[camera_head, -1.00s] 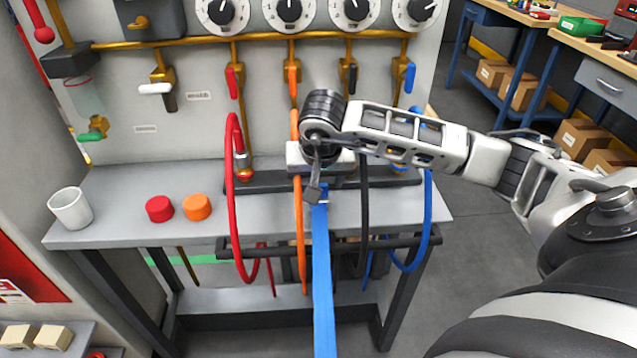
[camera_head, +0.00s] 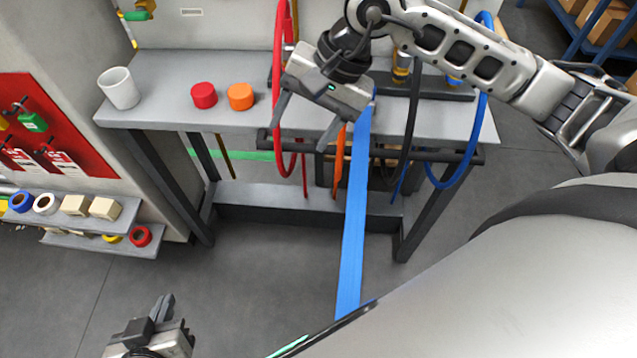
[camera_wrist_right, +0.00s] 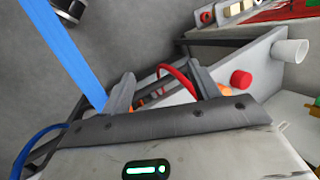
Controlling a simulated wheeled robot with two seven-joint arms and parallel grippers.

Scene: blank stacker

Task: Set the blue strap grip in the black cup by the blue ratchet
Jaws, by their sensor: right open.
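A blue strap (camera_head: 355,215) runs down from the bench's front edge toward my body; it also shows in the right wrist view (camera_wrist_right: 65,50). My right gripper (camera_head: 303,130) is open and empty, in front of the bench edge and left of the strap's upper end. In the wrist view its fingers (camera_wrist_right: 165,88) are spread, with the strap outside them to the left. My left gripper (camera_head: 162,312) is low at the bottom left, far from the strap; its jaw gap is unclear. I cannot make out a strap grip, black cup or blue ratchet.
The grey bench (camera_head: 170,75) carries a white cup (camera_head: 119,88), a red cap (camera_head: 203,95) and an orange cap (camera_head: 240,96). Red (camera_head: 281,50), orange, black and blue (camera_head: 478,120) hoses hang over its front. A shelf (camera_head: 75,222) is at left. Open floor lies in front.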

